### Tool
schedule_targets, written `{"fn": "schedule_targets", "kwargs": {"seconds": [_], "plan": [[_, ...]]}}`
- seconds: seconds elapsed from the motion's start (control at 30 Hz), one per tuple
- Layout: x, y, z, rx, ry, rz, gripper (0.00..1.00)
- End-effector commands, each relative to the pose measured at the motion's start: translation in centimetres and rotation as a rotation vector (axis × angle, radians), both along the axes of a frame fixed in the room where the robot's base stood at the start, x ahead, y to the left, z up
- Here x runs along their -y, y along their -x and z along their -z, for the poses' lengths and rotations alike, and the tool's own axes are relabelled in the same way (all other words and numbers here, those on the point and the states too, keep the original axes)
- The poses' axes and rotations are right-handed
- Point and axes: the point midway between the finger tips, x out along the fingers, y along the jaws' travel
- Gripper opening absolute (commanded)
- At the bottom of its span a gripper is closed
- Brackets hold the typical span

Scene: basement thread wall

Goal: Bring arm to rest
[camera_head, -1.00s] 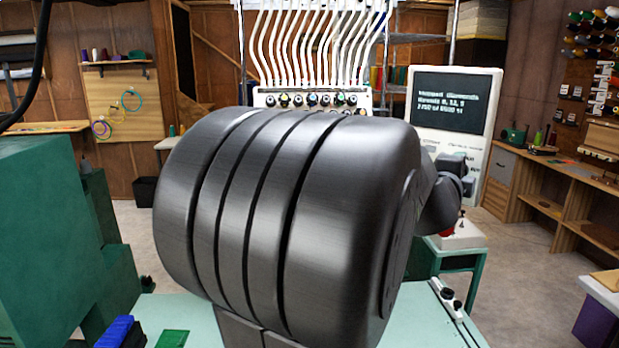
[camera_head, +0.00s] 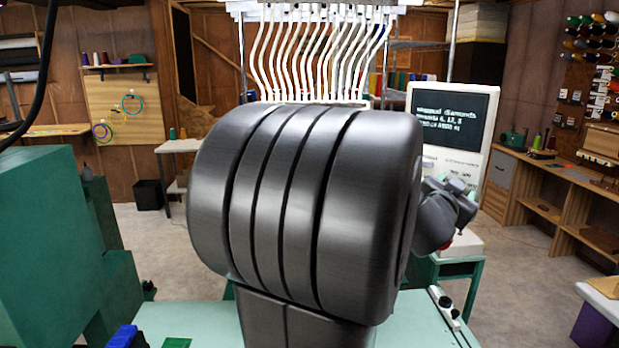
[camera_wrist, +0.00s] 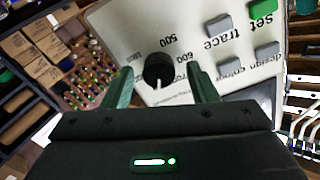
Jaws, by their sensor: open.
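My own dark grey arm link fills the middle of the head view and hides much of what lies behind it. A further part of my arm shows at its right, beside the machine's control panel (camera_head: 455,125). My gripper (camera_wrist: 160,80) shows in the wrist view with its two green fingers apart. A black knob (camera_wrist: 158,69) on the control panel appears between the fingertips, with nothing gripped. Whether the fingers touch the panel cannot be told.
A pale green tabletop (camera_head: 205,318) lies in front of me. A green block-shaped machine (camera_head: 45,240) stands at the left. A wooden bench (camera_head: 545,185) with spools runs along the right wall. Open floor (camera_head: 500,280) shows between the panel's stand and the bench.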

Motion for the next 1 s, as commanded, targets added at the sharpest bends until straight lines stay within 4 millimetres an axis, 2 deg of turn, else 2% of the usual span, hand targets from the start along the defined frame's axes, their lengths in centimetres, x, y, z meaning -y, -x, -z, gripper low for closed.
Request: {"fn": "schedule_targets", "kwargs": {"seconds": [0.3,0.73,1.0], "plan": [[0.0,0.0,0.0,-0.102,0.131,0.0,0.53],[-0.1,0.0,0.0,-0.109,0.139,-0.003,0.53],[-1.7,1.1,0.0,-0.148,0.128,-0.063,0.53]]}}
